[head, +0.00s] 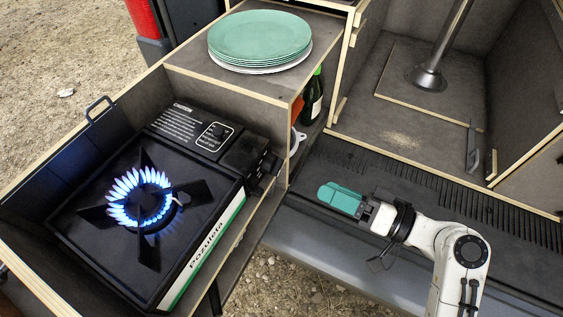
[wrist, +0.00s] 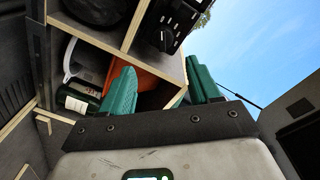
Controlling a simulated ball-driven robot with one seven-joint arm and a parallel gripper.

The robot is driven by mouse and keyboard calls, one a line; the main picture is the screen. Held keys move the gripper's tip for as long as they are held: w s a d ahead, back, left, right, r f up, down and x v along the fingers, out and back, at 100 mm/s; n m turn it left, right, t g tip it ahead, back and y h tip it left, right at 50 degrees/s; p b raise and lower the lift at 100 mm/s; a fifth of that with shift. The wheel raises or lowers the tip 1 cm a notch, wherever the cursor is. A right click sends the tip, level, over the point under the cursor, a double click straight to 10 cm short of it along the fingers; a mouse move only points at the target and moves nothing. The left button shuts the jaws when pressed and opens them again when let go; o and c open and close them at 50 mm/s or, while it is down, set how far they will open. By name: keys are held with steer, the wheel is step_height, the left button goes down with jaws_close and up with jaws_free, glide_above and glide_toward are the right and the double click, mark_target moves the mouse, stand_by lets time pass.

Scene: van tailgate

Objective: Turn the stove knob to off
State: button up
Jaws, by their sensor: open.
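The black camping stove (head: 92,215) sits in a wooden drawer at the left of the head view, its burner lit with a ring of blue flame (head: 140,197). A dark knob (head: 264,164) appears on its right-hand side, but its setting is too dark to read. In the wrist view the dark stove (wrist: 180,18) shows at the top, with a round black knob (wrist: 166,38) on it. My gripper (head: 338,197) is open and empty, with teal fingers, to the right of the stove and apart from it. The wrist view shows both fingers spread (wrist: 163,88).
Green plates (head: 260,36) are stacked on a wooden shelf above the stove. A dark bottle (head: 313,97) and an orange item (wrist: 131,82) stand in the cubby below. A metal post (head: 438,62) rises at the back right. Free space lies between stove and gripper.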

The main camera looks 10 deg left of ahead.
mark_target(280, 168)
steer(key=shift+o, duration=0.3)
steer(key=r+n+p, duration=0.1)
steer(key=p, duration=0.1)
steer(key=a+r+n+h+p, duration=0.1)
steer(key=n+p, duration=0.1)
steer(key=shift+s+r+n, duration=0.2)
steer(key=shift+n, duration=0.1)
steer(key=w+a+n+h+p, duration=0.1)
steer(key=a+n+p, duration=0.2)
steer(key=w+a+f+n+h+p, duration=0.1)
steer(key=a+n+p, duration=0.2)
steer(key=n+p, duration=0.1)
steer(key=w+a+n+t+h+p, duration=0.1)
steer(key=w+a+n+p, duration=0.1)
steer(key=a+n+p, duration=0.1)
steer(key=shift+w+a+f+n+p, duration=0.15)
steer(key=shift+f+n+p, duration=0.25)
steer(key=shift+p, duration=0.3)
steer(key=c, duration=1.1)
